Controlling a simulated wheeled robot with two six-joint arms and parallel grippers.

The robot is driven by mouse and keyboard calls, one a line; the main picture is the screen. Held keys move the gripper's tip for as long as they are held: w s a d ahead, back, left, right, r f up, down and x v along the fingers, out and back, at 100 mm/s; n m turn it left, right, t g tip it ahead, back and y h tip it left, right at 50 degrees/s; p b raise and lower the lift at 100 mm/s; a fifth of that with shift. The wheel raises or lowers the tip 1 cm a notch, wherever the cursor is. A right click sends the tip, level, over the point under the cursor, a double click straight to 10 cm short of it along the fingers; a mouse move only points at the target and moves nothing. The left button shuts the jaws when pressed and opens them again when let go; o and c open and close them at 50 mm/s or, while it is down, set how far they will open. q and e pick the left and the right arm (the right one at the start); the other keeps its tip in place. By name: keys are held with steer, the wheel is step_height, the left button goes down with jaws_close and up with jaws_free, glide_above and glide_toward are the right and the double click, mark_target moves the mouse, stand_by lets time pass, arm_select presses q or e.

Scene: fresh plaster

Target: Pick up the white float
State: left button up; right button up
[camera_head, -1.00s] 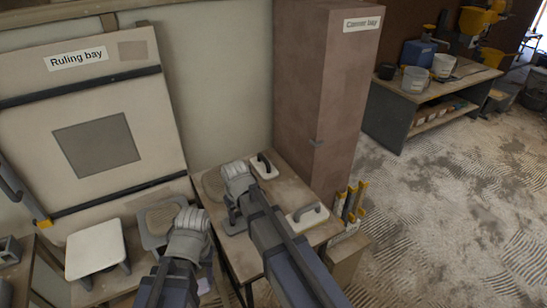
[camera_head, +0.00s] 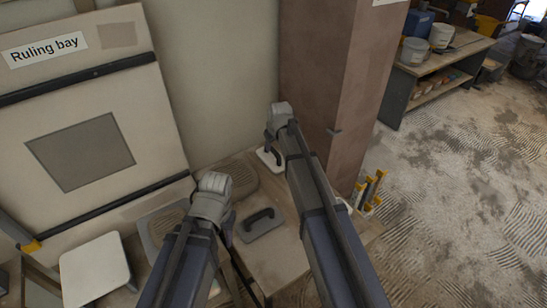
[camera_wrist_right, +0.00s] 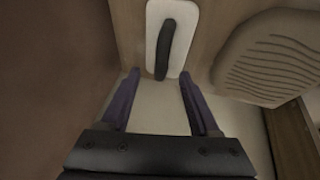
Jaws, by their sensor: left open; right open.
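A white float (camera_head: 265,158) with a dark handle lies at the back of the bench by the brown column. In the right wrist view the white float (camera_wrist_right: 182,14) lies flat ahead, its handle running lengthwise. My right gripper (camera_wrist_right: 159,74) is open and empty, its fingertips spread to either side of the float's near end. In the head view my right wrist is above that float and partly hides it.
A grey float (camera_head: 263,226) with a dark handle lies on the bench between my arms. A ribbed round pad (camera_wrist_right: 270,55) lies right of the white float in the wrist view. The brown column (camera_head: 325,80) stands close behind. Yellow-handled tools (camera_head: 372,190) stand at the bench's right end.

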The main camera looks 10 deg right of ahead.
mark_target(273, 149)
steer(key=shift+b+x, duration=3.1)
steer(key=shift+x, duration=0.7)
steer(key=shift+s+a+r, duration=0.1)
steer(key=shift+c, duration=0.2)
jaws_close()
